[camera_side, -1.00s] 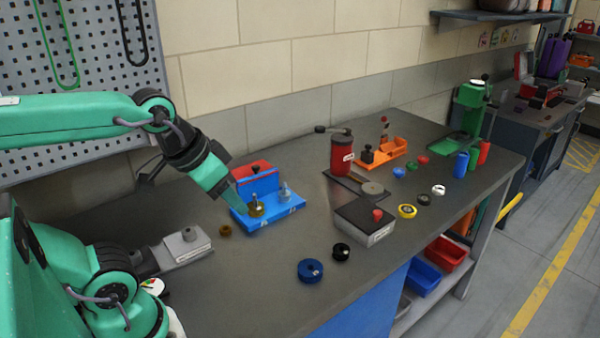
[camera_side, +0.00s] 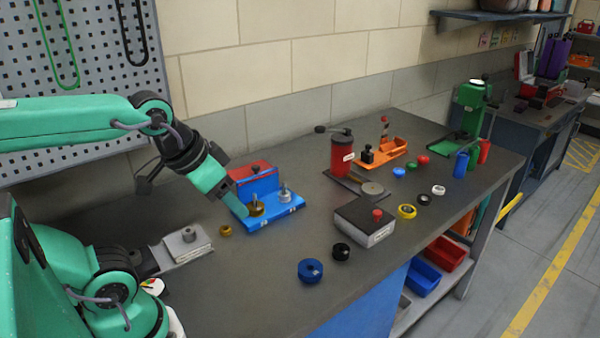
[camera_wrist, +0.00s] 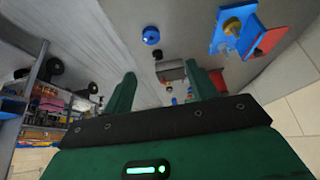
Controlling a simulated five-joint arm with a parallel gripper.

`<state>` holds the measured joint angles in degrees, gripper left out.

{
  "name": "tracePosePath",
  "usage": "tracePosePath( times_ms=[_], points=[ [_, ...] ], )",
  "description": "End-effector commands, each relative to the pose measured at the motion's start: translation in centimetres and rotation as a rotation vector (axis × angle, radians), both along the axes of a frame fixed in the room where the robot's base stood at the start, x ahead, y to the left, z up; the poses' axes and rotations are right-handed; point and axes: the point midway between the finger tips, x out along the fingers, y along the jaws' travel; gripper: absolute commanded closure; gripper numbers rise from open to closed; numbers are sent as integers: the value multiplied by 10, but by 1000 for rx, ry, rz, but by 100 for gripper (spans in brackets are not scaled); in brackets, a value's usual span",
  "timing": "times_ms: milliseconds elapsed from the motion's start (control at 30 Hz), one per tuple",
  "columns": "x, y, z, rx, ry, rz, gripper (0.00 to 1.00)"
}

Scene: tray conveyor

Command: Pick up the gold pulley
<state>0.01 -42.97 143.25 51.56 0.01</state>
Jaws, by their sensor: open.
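A gold pulley (camera_side: 256,208) sits around the left peg of the blue fixture (camera_side: 282,218) in the side view. In the wrist view the gold pulley (camera_wrist: 232,25) shows on the blue fixture (camera_wrist: 218,46) at upper right. A smaller brownish-gold ring (camera_side: 225,230) lies on the bench left of the fixture. My gripper (camera_side: 238,206) points down to the right beside the fixture's left end, with its fingertips hard to make out there. In the wrist view my gripper (camera_wrist: 165,88) has its two green fingers apart, with nothing held between them.
A silver piece (camera_side: 285,193) is on the fixture's right peg. A blue puck (camera_side: 310,270) and a black puck (camera_side: 341,251) lie in front. A grey block (camera_side: 365,222), a red cylinder (camera_side: 342,157) and a yellow ring (camera_side: 407,211) are further right.

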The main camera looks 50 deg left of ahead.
Motion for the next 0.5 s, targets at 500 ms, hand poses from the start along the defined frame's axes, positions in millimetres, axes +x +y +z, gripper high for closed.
tracePosePath(
  times_ms=[500],
  points=[
    [35, 22, 2, 7, 80, 61, 43]
  ],
)
